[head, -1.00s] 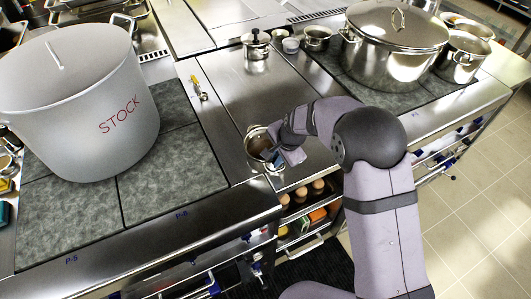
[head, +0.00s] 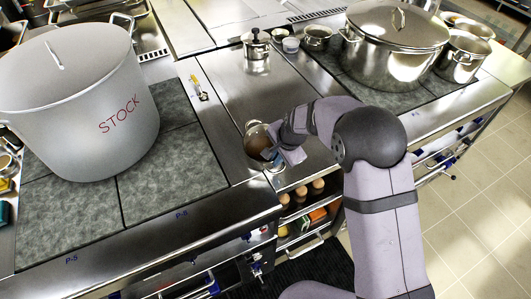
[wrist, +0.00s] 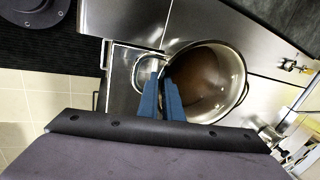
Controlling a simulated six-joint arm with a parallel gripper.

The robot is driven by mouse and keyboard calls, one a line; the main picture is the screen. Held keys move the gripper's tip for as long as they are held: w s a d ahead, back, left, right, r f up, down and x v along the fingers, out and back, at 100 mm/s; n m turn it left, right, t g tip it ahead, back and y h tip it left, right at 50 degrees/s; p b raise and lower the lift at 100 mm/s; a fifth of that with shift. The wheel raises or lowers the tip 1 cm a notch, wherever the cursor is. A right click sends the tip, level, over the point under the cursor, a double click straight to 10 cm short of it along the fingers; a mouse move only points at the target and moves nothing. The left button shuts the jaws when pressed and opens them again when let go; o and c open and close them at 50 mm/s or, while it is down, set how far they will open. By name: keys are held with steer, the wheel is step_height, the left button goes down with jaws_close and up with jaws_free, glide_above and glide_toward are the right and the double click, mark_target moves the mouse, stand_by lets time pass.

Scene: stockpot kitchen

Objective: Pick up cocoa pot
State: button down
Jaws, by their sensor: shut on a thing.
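The cocoa pot (head: 257,142) is a small steel pot with brown contents at the front of the steel counter between the two hob areas. It also shows in the wrist view (wrist: 237,92), from above, with brown liquid inside. My gripper (head: 274,156) is at the pot's right front side. The exact contact is partly hidden by the fingers. I cannot tell whether the pot's base touches the counter.
A large stockpot (head: 85,105) marked STOCK stands on the left hob. A big lidded pot (head: 393,45) and smaller pots stand at the back right. A small yellow-handled tool (head: 201,91) lies behind the cocoa pot. Open shelves (head: 309,205) with jars are below the counter.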

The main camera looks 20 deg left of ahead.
steer(key=shift+w+a+r, duration=0.1)
steer(key=shift+r, duration=0.05)
stand_by(0.3)
steer(key=shift+w+r, duration=0.1)
step_height(320, 180, up, 10)
steer(key=b, duration=0.3)
stand_by(0.5)
steer(key=shift+a, duration=0.1)
